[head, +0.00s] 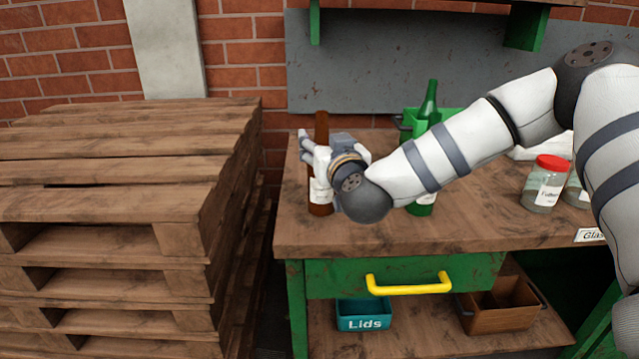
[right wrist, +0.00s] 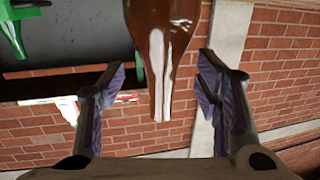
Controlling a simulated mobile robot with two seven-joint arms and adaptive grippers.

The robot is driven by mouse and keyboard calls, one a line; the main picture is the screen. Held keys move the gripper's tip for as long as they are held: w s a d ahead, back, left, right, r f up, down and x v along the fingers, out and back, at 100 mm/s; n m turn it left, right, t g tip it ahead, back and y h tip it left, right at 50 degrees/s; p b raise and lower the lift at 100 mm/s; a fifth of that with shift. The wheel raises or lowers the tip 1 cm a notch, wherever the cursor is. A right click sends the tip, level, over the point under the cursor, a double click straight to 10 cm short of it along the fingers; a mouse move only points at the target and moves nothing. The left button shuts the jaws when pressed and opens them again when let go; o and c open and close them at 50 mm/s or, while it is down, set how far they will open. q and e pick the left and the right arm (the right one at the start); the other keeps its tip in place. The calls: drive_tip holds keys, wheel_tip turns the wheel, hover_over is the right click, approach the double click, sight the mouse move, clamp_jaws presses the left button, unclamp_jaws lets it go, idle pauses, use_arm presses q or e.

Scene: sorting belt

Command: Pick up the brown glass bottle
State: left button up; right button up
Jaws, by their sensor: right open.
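The brown glass bottle (head: 321,128) stands upright near the left end of the workbench, with a pale label low on its body. My right gripper (head: 308,150) is at the bottle, and its hand hides the bottle's middle part. In the right wrist view the right gripper (right wrist: 162,68) is open, with one finger on each side of the brown bottle (right wrist: 150,25). Gaps show between the bottle and both fingers, so it is not gripped. My left gripper is not in view.
The wooden workbench (head: 480,228) also carries green bottles (head: 429,100), a green crate (head: 412,118) and a red-lidded jar (head: 546,185) to the right. A pallet stack (head: 120,215) stands left of the bench. My right arm spans above the bench's middle.

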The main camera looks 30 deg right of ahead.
drive_tip(key=shift+w+d+f, duration=0.15)
drive_tip(key=shift+w+f, duration=0.05)
drive_tip(key=shift+w, duration=0.2)
drive_tip(key=shift+w+d+f, duration=0.15)
drive_tip(key=shift+w, duration=0.25)
drive_tip(key=shift+w+r, duration=0.2)
drive_tip(key=shift+w, duration=0.15)
clamp_jaws()
